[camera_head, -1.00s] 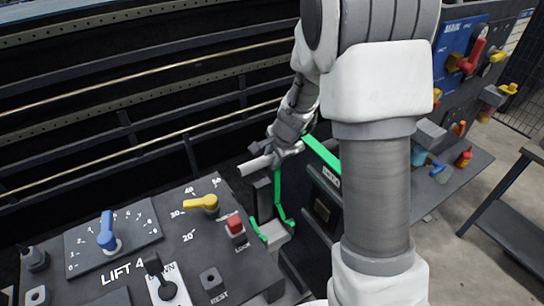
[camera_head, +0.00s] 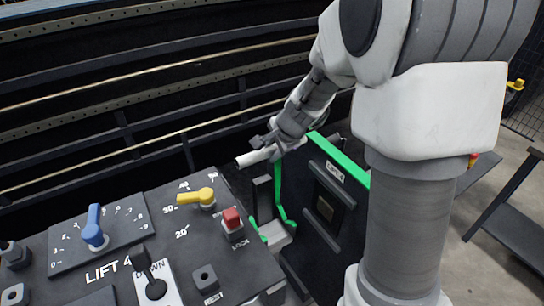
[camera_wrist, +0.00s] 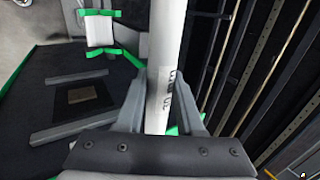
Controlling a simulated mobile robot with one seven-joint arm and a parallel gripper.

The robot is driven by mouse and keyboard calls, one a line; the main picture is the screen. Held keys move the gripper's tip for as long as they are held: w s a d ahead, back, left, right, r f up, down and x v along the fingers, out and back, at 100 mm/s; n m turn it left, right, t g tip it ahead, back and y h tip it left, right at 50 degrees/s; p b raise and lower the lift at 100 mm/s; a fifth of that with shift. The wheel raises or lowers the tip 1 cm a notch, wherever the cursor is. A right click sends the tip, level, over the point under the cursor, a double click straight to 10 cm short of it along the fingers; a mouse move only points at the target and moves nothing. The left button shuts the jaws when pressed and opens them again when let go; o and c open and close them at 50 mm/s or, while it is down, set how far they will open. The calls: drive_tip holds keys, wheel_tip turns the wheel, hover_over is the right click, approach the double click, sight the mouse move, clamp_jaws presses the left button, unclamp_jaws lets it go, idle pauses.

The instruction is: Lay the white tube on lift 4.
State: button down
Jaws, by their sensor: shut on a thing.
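The white tube (camera_head: 257,156) is held in my gripper (camera_head: 278,146), above and behind the green-edged fixture. In the wrist view the tube (camera_wrist: 168,45) runs between the two fingers (camera_wrist: 160,98), with dark lettering on its side. Lift 4 shows as a dark panel (camera_head: 312,190) with a green top edge and a "LIFT 4" label. A pale pad with green prongs (camera_head: 277,234) sits low at its left. In the wrist view, this pad (camera_wrist: 100,33) lies left of the tube, and the tube is apart from it.
A dark control console (camera_head: 130,235) marked "LIFT 4" fills the lower left, with a blue lever (camera_head: 94,228), a yellow lever (camera_head: 196,197) and a red button (camera_head: 232,218). Dark rails (camera_head: 120,110) run behind. A dark bench (camera_head: 515,236) stands at the right.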

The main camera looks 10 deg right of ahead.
drive_tip(key=shift+f+b, duration=0.15)
drive_tip(key=shift+b, duration=0.15)
drive_tip(key=shift+f+b, duration=0.3)
wheel_tip(320, 180, down, 29)
drive_tip(key=b, duration=2.9)
drive_tip(key=shift+f, duration=0.2)
drive_tip(key=shift+f+b, duration=0.6)
drive_tip(key=shift+f, duration=0.65)
drive_tip(key=shift+c, duration=2.3)
unclamp_jaws()
drive_tip(key=p+v, duration=0.8)
drive_tip(key=v, duration=0.9)
drive_tip(key=shift+s, duration=0.25)
